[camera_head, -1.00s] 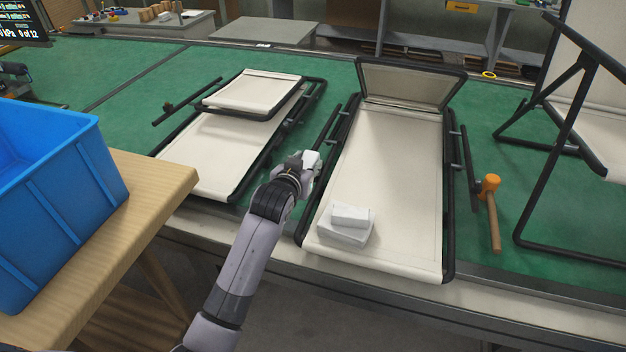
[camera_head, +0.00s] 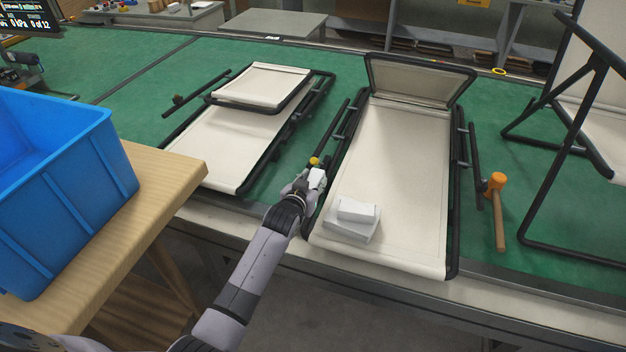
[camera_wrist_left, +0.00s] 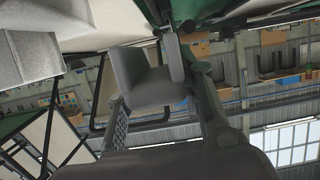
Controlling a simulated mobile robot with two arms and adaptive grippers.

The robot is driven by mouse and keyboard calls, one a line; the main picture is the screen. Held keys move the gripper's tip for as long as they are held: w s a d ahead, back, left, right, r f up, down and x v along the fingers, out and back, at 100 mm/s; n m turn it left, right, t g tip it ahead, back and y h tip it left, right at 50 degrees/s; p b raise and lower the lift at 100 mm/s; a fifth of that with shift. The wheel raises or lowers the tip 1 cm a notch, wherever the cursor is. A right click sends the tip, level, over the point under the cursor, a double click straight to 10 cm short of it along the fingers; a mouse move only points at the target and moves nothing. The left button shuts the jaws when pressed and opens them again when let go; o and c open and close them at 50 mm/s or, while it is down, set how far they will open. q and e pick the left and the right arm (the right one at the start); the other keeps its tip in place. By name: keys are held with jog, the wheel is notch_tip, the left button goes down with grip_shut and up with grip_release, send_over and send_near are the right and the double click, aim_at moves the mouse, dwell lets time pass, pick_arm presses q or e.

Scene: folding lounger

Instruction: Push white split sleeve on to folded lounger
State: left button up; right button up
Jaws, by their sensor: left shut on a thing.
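My left gripper (camera_head: 308,183) is at the near left side rail of the middle lounger. It is shut on a small white block-like sleeve (camera_head: 317,177). In the left wrist view the sleeve (camera_wrist_left: 155,85) sits between the fingers and looks grey; its split cannot be made out. The middle lounger (camera_head: 405,150) has a cream panel, a black tube frame and its head panel tilted up. The left lounger (camera_head: 225,145) lies flat with its small panel folded over. I cannot tell whether the sleeve touches a rail. My right gripper is not in view.
White blocks (camera_head: 353,220) are stacked on the middle lounger's near end. A yellow-tipped part (camera_head: 314,161) stands just beyond my gripper. An orange mallet (camera_head: 497,200) lies on the right. A blue crate (camera_head: 60,190) stands on a wooden table (camera_head: 175,180).

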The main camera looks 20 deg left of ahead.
pick_arm(q)
jog(key=shift+f+b, duration=1.8)
jog(key=shift+f, duration=1)
jog(key=shift+f, duration=0.15)
jog(key=shift+f, duration=0.35)
jog(key=shift+f, duration=0.5)
jog(key=shift+f, duration=0.15)
jog(key=shift+f, duration=0.7)
dwell(0.6)
